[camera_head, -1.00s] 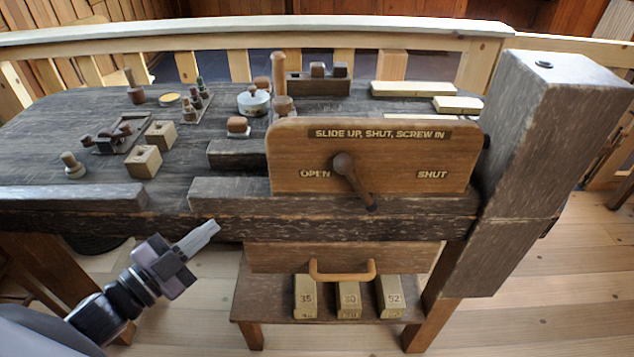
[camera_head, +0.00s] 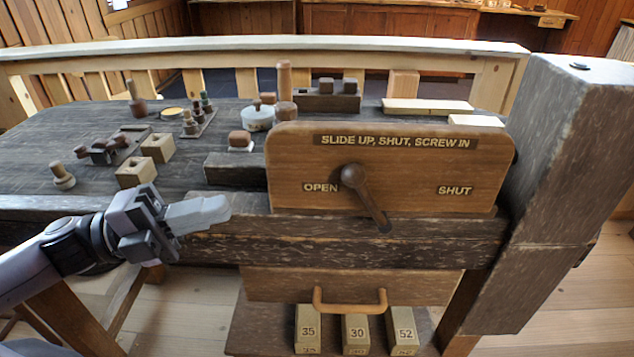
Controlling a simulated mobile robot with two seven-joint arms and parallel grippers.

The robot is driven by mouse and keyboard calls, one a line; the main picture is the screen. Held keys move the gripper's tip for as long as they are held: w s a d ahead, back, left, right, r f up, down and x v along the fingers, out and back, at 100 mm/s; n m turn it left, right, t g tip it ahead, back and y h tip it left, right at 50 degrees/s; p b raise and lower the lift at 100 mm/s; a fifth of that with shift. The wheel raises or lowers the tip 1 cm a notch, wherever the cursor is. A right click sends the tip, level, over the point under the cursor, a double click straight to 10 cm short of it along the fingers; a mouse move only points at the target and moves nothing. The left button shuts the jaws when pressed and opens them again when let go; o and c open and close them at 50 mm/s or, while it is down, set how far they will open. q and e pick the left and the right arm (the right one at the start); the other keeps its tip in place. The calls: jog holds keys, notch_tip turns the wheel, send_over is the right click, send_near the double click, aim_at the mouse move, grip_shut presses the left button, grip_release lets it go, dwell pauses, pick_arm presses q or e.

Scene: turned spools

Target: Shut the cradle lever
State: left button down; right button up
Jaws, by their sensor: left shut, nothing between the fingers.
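The cradle lever (camera_head: 365,200) is a dark wooden handle with a round hub on an upright brown board (camera_head: 295,165). The board reads "SLIDE UP, SHUT, SCREW IN", with OPEN on the left and SHUT on the right. The lever hangs down from its hub, tilted a little to the right, its tip between the two words and below them. My left gripper (camera_head: 225,209) is shut and empty, its fingers pointing right, in front of the bench's front edge, left of the board and apart from the lever. My right gripper is not in view.
A thick dark post (camera_head: 560,170) stands right of the board. Blocks (camera_head: 135,172), a white pot (camera_head: 257,118) and small turned pieces stand on the dark bench (camera_head: 50,125). Below are a drawer handle (camera_head: 350,308) and numbered blocks (camera_head: 355,330) on a low shelf.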

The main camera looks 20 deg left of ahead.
pick_arm(q)
jog(key=shift+w+d, duration=0.1)
send_near(341, 176)
jog(key=p+x, duration=0.2)
jog(key=x, duration=0.3)
jog(key=shift+d+r, duration=0.1)
jog(key=shift+d, duration=0.2)
jog(key=shift+w+d+p, duration=0.3)
jog(key=shift+d, duration=0.3)
jog(key=shift+r, duration=0.1)
dwell(0.4)
